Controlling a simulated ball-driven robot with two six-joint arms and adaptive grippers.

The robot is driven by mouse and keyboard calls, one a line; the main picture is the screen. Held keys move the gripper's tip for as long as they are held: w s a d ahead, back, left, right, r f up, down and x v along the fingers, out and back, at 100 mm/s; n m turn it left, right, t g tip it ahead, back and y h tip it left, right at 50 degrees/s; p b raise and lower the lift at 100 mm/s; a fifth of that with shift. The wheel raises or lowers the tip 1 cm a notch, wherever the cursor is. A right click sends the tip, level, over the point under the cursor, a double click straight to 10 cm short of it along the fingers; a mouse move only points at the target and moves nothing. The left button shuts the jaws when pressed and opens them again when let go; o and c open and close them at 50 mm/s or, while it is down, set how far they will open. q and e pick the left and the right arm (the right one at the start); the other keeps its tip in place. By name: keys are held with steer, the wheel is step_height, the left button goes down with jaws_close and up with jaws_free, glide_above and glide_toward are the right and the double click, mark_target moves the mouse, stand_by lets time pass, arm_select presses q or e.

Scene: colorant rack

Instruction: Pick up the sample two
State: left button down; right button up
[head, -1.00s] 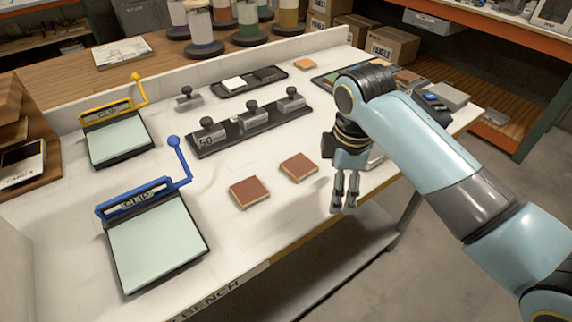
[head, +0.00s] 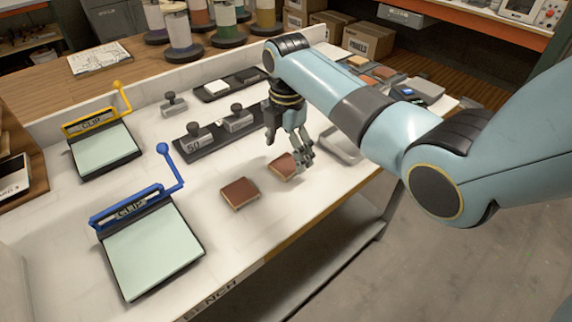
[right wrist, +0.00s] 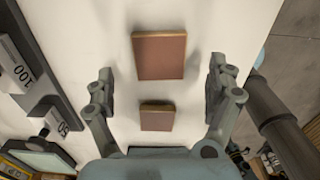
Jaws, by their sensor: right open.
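Two flat, square brown tiles with tan edges lie on the white bench; no label shows which is sample two. The right tile (head: 281,168) is partly hidden by a finger of my right gripper (head: 303,160), and the left tile (head: 239,192) lies clear. In the right wrist view the right tile is the larger, upper one (right wrist: 159,56) and the left tile the lower one (right wrist: 157,118). My right gripper (right wrist: 160,85) is open and empty, its fingers spread wide to either side of the tiles' line, pointing down. My left gripper is not in view.
A black rack (head: 211,142) with grey weights stands behind the tiles. A blue clip board (head: 152,252) lies front left, a yellow one (head: 104,150) behind it. A small knobbed weight (head: 174,105) and a black tray (head: 230,87) are farther back. The bench's front edge is close.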

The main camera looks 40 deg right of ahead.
mark_target(286, 164)
step_height(286, 164, down, 4)
steer(key=shift+r, duration=0.25)
steer(key=shift+c, duration=0.4)
steer(key=c, duration=1.1)
